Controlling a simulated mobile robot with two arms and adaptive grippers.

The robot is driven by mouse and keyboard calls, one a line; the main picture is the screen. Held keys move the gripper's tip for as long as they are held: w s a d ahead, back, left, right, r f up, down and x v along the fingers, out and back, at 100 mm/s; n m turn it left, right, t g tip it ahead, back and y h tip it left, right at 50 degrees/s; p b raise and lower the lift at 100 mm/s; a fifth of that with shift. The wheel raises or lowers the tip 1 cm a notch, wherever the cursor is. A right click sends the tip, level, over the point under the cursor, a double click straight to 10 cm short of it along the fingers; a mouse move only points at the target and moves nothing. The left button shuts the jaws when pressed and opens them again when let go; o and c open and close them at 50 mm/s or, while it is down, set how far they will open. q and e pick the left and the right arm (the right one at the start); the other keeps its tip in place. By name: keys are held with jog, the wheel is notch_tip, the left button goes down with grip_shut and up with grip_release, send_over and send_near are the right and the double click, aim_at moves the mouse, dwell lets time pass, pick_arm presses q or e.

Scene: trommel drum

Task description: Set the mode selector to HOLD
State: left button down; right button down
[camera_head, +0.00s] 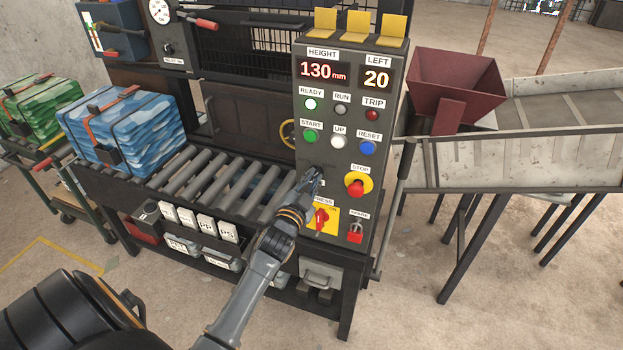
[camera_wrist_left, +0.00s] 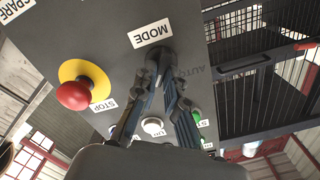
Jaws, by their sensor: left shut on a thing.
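The control panel (camera_head: 330,120) is a grey upright box with displays, lamps and buttons. In the left wrist view, which shows it upside down, the dark mode selector knob (camera_wrist_left: 160,58) sits by the MODE label (camera_wrist_left: 150,33). My left gripper (camera_head: 315,178) reaches the panel left of the stop button. In the left wrist view its fingers (camera_wrist_left: 163,82) are closed around the knob. The fingers hide much of the knob, so I cannot tell which way it points. My right gripper is not in view.
The red stop button (camera_head: 357,186) on its yellow ring is close to the gripper. Below are a red rotary switch (camera_head: 321,219) and a red SPARE switch (camera_head: 355,235). A roller conveyor (camera_head: 220,185) with a blue wrapped stack (camera_head: 125,125) lies left of the panel.

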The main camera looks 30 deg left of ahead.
pick_arm(q)
jog(key=shift+m, duration=1)
jog(key=c, duration=1.4)
grip_release()
jog(key=shift+d, duration=0.1)
jog(key=v, duration=1.2)
jog(key=shift+f, duration=0.1)
